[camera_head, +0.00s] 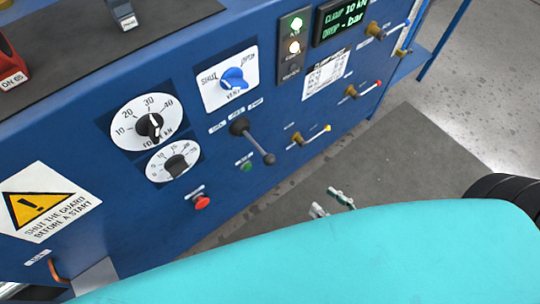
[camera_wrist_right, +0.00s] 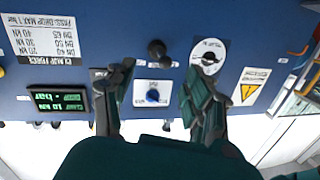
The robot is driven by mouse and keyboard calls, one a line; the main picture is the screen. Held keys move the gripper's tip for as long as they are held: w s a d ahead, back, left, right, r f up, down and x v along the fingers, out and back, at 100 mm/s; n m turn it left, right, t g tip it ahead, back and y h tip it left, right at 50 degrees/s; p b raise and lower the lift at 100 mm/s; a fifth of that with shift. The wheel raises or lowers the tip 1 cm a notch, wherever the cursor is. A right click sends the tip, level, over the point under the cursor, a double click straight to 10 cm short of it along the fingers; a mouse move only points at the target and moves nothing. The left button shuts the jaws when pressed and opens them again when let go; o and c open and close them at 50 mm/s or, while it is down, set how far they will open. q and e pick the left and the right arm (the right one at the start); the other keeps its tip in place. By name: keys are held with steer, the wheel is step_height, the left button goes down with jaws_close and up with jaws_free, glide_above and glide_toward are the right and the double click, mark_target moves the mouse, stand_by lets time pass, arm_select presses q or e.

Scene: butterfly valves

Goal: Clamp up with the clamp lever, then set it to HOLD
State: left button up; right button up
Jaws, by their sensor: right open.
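The clamp lever (camera_head: 256,145) is a grey rod on a black hub on the blue panel, ending in a dark ball at its lower right. Three small labels sit above its hub, too small to read surely. In the right wrist view its dark end (camera_wrist_right: 157,48) appears above the gap between my fingers. The display (camera_head: 342,18) reads CLAMP 10 kN and DROP - bar. My left gripper is out of view.
A blue SHUT/OPEN/VENT knob (camera_head: 233,79), a kN dial (camera_head: 149,122) and a smaller dial (camera_head: 174,163) are near the lever.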

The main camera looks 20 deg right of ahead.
mark_target(274, 162)
steer(key=shift+t+y, duration=0.3)
steer(key=r+x, duration=0.1)
steer(key=x, duration=0.4)
steer(key=r+p+x, duration=0.1)
steer(key=x, duration=0.4)
steer(key=a+r+x, duration=0.1)
steer(key=x, duration=0.5)
steer(key=shift+s+r, duration=0.1)
steer(key=shift+s, duration=0.2)
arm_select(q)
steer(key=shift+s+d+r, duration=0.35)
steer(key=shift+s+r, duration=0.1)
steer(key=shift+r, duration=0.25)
arm_select(e)
steer(key=shift+x, duration=0.8)
steer(key=shift+c, duration=0.2)
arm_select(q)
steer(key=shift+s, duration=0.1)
arm_select(e)
jaws_close()
